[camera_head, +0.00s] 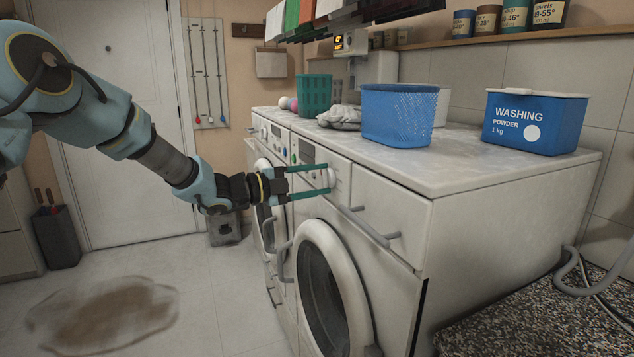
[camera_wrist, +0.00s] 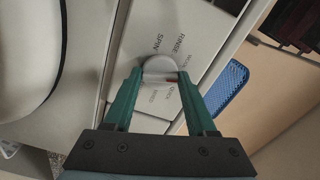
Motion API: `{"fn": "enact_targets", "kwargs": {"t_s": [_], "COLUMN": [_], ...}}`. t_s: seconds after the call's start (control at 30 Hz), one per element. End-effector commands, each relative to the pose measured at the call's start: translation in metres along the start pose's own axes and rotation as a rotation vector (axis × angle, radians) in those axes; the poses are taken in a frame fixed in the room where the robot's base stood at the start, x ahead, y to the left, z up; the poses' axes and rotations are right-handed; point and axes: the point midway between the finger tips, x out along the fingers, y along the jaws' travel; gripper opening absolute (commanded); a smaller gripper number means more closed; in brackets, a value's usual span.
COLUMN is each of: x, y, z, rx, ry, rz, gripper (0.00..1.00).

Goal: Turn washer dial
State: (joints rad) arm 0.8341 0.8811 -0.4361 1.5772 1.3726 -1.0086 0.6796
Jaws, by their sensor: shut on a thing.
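The washer (camera_head: 390,220) is white with a round door (camera_head: 328,285) at its front. Its round white dial (camera_head: 331,178) sits on the upper front panel. In the wrist view, the dial (camera_wrist: 160,70) shows a red mark, and labels such as "SPIN" and "RINSE" surround it. My gripper (camera_head: 326,181) has two teal fingers reaching to the panel, one on each side of the dial. In the wrist view, my gripper (camera_wrist: 160,75) is closed around the dial. Part of the dial's lower side and its labels are hard to make out.
A blue basket (camera_head: 398,115), a blue washing powder box (camera_head: 530,122), a green basket (camera_head: 314,95) and grey cloth (camera_head: 340,117) stand on the machine tops. A grey handle bar (camera_head: 370,228) juts out right of the dial. A brown stain (camera_head: 105,315) marks the floor.

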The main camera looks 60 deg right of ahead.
Motion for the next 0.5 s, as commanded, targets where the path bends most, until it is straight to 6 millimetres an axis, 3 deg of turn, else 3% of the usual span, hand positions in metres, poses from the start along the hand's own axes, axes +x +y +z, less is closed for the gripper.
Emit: {"fn": "enact_targets", "kwargs": {"t_s": [0.5], "x": [-0.0002], "y": [-0.0005], "z": [-0.0002], "rx": [-0.491], "ry": [-0.001], "rz": [0.002], "gripper": [0.01]}}
